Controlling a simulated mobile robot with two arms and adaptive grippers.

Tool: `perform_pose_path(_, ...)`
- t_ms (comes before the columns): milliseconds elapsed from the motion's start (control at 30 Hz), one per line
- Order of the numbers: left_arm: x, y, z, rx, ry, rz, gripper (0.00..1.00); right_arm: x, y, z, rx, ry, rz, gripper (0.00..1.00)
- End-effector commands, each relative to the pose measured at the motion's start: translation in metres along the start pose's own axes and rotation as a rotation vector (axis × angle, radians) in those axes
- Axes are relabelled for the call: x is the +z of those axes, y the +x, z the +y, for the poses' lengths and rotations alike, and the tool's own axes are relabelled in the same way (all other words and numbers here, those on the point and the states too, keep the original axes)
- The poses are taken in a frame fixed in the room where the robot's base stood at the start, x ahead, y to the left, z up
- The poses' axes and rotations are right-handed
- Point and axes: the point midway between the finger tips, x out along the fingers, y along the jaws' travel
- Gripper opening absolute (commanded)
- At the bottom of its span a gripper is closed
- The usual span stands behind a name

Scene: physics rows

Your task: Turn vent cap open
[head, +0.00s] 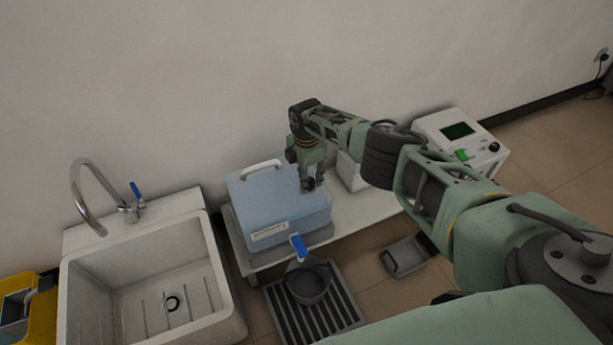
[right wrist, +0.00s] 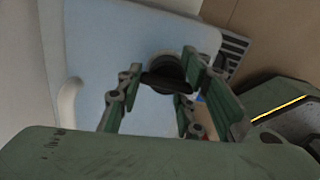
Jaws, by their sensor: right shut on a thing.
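A light-blue container (head: 270,205) with a white handle (head: 260,167) stands on a low white bench. Its body also fills the back of the right wrist view (right wrist: 105,45). My right gripper (head: 310,186) reaches down over the right part of the container's top. In the right wrist view its two fingers are shut on the dark round vent cap (right wrist: 168,72), one on each side. In the head view the gripper hides the cap. How far the cap is turned cannot be told. My left gripper is not in view.
A blue-handled tap (head: 298,246) is at the container's front, above a dark funnel-like vessel (head: 309,284) on a striped grate (head: 340,305). A white sink (head: 85,290) stands left.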

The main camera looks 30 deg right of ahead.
Motion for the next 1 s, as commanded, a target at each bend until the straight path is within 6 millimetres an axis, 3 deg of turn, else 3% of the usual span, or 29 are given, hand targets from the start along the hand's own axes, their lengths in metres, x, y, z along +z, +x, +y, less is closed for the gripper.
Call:
perform_pose_path(167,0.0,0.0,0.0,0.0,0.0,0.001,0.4,0.0,0.0,0.0,0.0,0.004,0.001,0.07)
perform_pose_path(200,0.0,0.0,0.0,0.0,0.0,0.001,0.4,0.0,0.0,0.0,0.0,0.004,0.001,0.34)
perform_pose_path(267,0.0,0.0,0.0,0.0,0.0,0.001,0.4,0.0,0.0,0.0,0.0,0.004,0.001,0.4)
perform_pose_path(667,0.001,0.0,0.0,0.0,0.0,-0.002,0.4,0.0,-0.003,0.001,0.001,0.001,0.001,0.4)
perform_pose_path(1000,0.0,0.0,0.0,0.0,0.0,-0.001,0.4,0.001,-0.041,0.001,0.004,-0.001,0.001,0.4)
